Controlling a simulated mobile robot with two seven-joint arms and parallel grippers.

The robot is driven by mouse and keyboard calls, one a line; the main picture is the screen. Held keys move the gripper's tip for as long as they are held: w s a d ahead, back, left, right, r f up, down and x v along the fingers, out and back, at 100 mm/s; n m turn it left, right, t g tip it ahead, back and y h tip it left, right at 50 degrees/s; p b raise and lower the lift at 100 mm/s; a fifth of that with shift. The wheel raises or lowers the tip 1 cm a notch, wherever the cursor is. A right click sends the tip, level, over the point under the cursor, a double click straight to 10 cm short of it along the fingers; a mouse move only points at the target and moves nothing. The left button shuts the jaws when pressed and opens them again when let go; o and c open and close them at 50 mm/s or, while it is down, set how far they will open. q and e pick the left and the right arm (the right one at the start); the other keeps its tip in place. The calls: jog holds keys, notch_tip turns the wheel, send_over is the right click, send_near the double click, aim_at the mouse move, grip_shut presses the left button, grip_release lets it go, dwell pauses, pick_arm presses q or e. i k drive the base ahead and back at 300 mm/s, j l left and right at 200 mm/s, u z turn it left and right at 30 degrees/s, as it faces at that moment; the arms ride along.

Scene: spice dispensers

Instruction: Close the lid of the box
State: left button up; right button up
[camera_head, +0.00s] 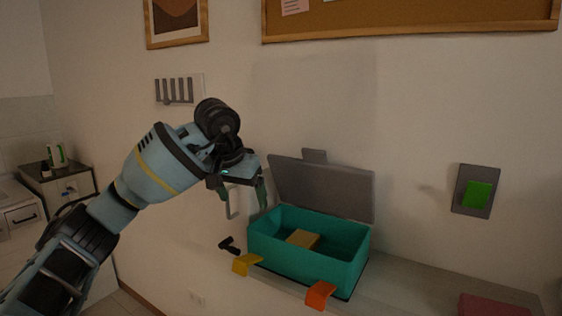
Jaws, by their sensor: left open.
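The teal box (302,265) stands on a pale shelf against the wall. Its grey lid (330,188) is raised behind it, leaning back with a small tab at its top edge. A tan block (302,239) lies inside the box. My left gripper (246,204) is open and empty, with its fingers pointing down. In the picture it is just left of the lid and above the box's left end; whether it touches either I cannot tell. My right gripper is not in view.
A yellow tab (246,264) and an orange tab (320,295) sit at the front of the box. A red object (493,305) lies on the shelf (420,296) at the right. A green-and-grey panel (476,191) is on the wall. Cabinets (57,187) stand at left.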

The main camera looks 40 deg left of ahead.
aim_at(311, 181)
jog(key=u, duration=1)
